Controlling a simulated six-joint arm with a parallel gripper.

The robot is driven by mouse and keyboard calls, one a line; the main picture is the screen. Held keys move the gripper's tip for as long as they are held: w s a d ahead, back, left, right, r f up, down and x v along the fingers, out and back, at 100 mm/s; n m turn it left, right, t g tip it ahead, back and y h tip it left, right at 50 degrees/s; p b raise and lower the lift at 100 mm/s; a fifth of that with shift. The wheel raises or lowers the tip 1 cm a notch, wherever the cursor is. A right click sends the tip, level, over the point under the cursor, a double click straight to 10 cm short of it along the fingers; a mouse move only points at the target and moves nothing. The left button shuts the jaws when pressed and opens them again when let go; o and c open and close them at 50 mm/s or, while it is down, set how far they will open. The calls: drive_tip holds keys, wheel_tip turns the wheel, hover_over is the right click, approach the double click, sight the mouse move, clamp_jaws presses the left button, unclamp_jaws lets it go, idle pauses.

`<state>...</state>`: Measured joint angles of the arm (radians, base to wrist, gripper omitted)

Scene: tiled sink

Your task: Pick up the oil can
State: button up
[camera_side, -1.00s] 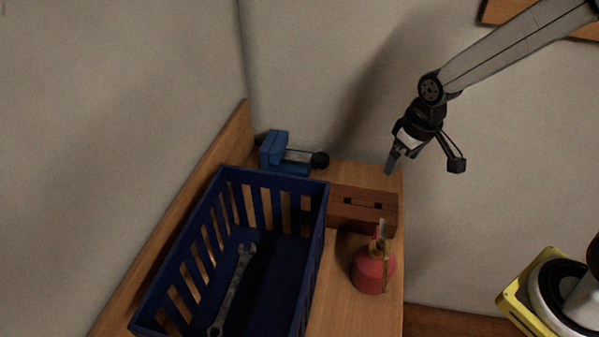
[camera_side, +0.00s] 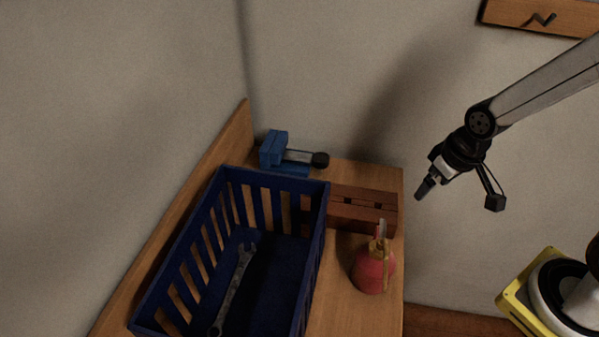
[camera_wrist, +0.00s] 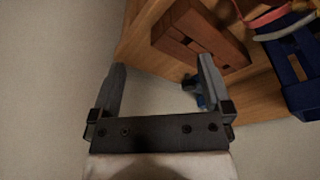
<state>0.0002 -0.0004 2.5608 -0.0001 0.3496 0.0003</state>
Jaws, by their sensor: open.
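The oil can (camera_side: 371,271) has a round red body with a brass-coloured top and a thin spout. It stands upright on the wooden bench, right of the blue crate, in the side view. My gripper (camera_side: 420,194) is in the air above and to the right of the can, apart from it, beyond the bench's right edge. In the wrist view my gripper (camera_wrist: 160,75) is open with nothing between its two fingers.
A blue slatted crate (camera_side: 318,215) holding a wrench (camera_side: 236,285) fills the bench's left part. A reddish-brown wooden block (camera_side: 362,210) sits behind the can. A blue vise (camera_side: 275,150) stands at the back. A yellow-edged base (camera_side: 516,293) is at the lower right.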

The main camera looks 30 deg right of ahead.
drive_tip(key=c, duration=0.6)
drive_tip(key=s+a+f+m+g+y, duration=0.3)
drive_tip(key=s+a+m+g+y, duration=0.2)
drive_tip(key=s, duration=0.1)
drive_tip(key=w+a+r+m+y, duration=0.1)
drive_tip(key=a+m+y, duration=0.1)
drive_tip(key=y, duration=0.1)
drive_tip(key=w+a+r+m+y, duration=0.1)
drive_tip(key=a+m+y, duration=0.1)
drive_tip(key=y, duration=0.1)
drive_tip(key=w+a+r+m+t+y, duration=0.1)
drive_tip(key=a+m+y, duration=0.1)
drive_tip(key=y, duration=0.1)
drive_tip(key=shift+r+m, duration=0.3)
drive_tip(key=shift+r, duration=0.1)
